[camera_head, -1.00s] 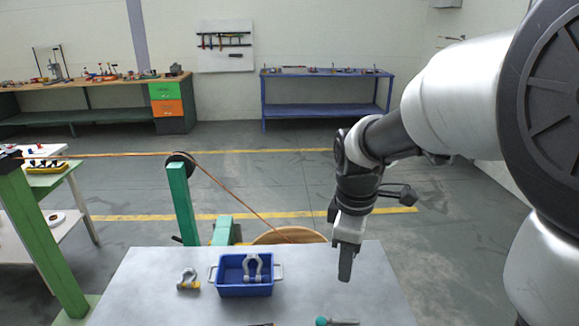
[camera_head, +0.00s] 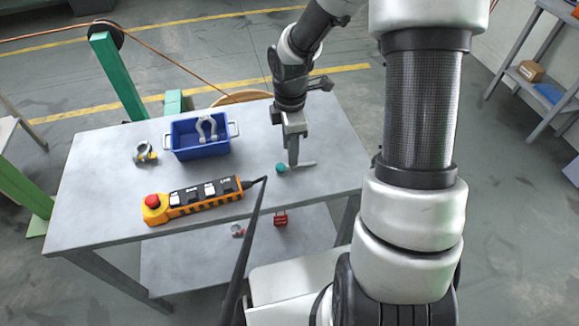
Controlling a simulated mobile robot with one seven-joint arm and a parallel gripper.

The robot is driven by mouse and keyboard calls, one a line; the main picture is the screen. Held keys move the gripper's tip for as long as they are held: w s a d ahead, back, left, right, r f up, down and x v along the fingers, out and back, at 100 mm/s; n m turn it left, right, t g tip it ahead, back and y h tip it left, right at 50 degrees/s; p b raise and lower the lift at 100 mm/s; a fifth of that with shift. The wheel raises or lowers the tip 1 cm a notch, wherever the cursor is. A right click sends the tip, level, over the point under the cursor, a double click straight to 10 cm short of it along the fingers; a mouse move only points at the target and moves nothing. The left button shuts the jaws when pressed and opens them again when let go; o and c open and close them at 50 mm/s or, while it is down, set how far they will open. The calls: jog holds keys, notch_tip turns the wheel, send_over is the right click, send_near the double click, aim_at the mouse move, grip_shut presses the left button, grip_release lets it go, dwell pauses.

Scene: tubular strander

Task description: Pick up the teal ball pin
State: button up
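The teal ball pin (camera_head: 281,168) lies on the grey table, its teal ball at the left and a thin grey shaft running right. My gripper (camera_head: 293,160) points down at the pin, with its fingers in front of or just over the shaft beside the ball. The fingers look like one narrow shape from this side, so I cannot tell whether they are open or shut, or whether they touch the pin.
A blue bin (camera_head: 200,148) with a grey shackle (camera_head: 207,128) inside stands behind left. Another shackle (camera_head: 145,153) lies left of it. An orange pendant with a red button (camera_head: 195,198) lies in front.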

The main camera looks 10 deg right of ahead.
jog(key=shift+w+f+b, duration=0.1)
jog(key=shift+f+b, duration=0.2)
jog(key=shift+f, duration=2.5)
grip_shut()
